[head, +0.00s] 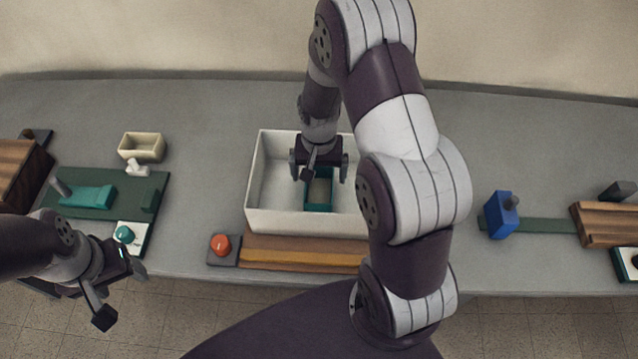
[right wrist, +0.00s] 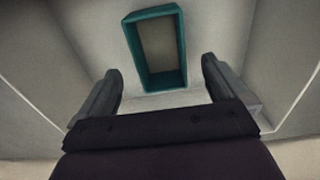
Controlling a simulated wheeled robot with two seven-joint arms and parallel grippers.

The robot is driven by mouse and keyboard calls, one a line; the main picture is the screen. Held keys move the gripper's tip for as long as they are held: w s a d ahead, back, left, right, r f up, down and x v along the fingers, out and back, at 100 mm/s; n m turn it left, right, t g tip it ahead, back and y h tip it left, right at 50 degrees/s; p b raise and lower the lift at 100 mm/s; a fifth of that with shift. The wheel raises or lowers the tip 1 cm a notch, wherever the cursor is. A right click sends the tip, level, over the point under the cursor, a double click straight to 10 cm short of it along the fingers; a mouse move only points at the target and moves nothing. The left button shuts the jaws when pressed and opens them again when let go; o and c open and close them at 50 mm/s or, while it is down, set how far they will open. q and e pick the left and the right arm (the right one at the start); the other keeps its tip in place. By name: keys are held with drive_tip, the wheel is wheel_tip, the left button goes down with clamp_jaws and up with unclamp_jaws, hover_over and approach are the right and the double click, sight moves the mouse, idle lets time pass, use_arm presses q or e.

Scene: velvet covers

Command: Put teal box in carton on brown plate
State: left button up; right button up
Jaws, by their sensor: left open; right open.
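The teal box (head: 319,207) is an open-topped teal frame with a brownish inside, lying in the white carton (head: 258,190). In the right wrist view the teal box (right wrist: 180,80) is on the carton's floor (right wrist: 165,101), ahead of the fingers. My right gripper (head: 318,172) is open and empty, inside the carton and behind the teal box. It also shows in the right wrist view (right wrist: 162,82), its fingers apart from the box. My left gripper (head: 120,293) is open and empty at the table's front left. The carton's right side is hidden by my right arm. I cannot make out a brown plate with certainty.
A brown wooden board (head: 300,251) lies in front of the carton, beside a red button (head: 220,244). A small cream box (head: 142,147) and a green board (head: 150,182) are at left. A blue block (head: 500,214) on a green rail is at right.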

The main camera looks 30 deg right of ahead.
drive_tip(key=s+a+r+n+t, duration=0.1)
drive_tip(key=s+a+r+n, duration=0.5)
drive_tip(key=s+r, duration=0.4)
drive_tip(key=shift+r+n, duration=0.3)
drive_tip(key=shift+r, duration=0.15)
idle(0.5)
